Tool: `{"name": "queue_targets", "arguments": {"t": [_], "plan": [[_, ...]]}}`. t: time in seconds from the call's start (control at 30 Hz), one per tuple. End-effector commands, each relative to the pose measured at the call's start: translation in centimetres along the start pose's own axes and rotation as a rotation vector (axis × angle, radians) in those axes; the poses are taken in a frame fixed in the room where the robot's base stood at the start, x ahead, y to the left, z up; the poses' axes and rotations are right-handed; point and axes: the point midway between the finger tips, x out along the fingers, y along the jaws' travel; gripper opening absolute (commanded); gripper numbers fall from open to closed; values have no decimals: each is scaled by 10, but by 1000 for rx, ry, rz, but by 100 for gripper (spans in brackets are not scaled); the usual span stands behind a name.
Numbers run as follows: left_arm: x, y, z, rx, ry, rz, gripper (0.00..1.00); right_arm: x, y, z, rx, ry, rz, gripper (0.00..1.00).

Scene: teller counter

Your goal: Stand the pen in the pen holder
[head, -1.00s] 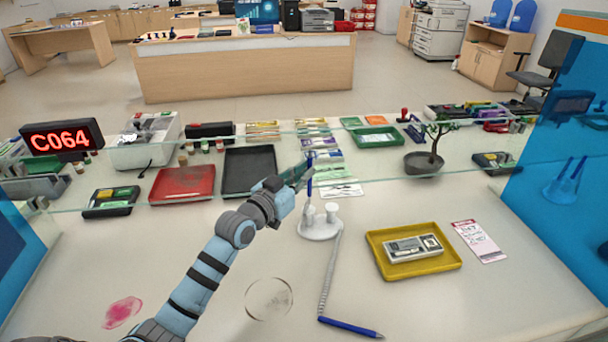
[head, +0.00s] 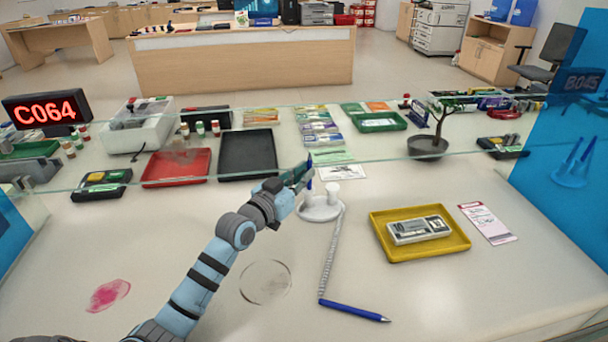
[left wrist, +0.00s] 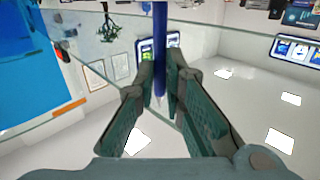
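A white pen holder (head: 321,210) with two short round sockets stands on the counter. My left gripper (head: 305,172) is just above its left socket, shut on an upright blue pen (head: 309,185). The pen's lower end meets the top of that socket in the head view; I cannot tell whether it is inside. In the left wrist view the blue pen (left wrist: 160,40) runs between the fingertips (left wrist: 161,75) and leaves the top edge. A second blue pen (head: 355,311) lies on the counter, joined to the holder by a coiled grey cord (head: 331,250). My right gripper is not seen.
A yellow tray (head: 455,247) with a device and a pink-headed slip (head: 488,223) lie to the right. A clear glass screen (head: 230,176) crosses behind the holder, with red (head: 148,177) and black trays beyond.

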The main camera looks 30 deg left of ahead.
Motion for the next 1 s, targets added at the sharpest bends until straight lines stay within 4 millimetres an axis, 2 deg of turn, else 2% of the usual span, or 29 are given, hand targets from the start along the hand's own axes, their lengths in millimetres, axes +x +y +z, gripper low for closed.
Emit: {"name": "queue_targets", "arguments": {"t": [0.03,0.1,0.47,0.57,0.8,1.0], "plan": [[0,0,0,0,0,0,21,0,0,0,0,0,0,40],[0,0,0,0,0,0,32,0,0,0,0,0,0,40],[-5,0,0,1,-1,0,32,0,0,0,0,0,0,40],[-22,-1,1,6,-3,-1,32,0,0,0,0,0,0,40],[-89,0,2,13,-6,3,32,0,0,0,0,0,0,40],[-114,-1,1,8,-3,-1,32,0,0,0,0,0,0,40]]}}
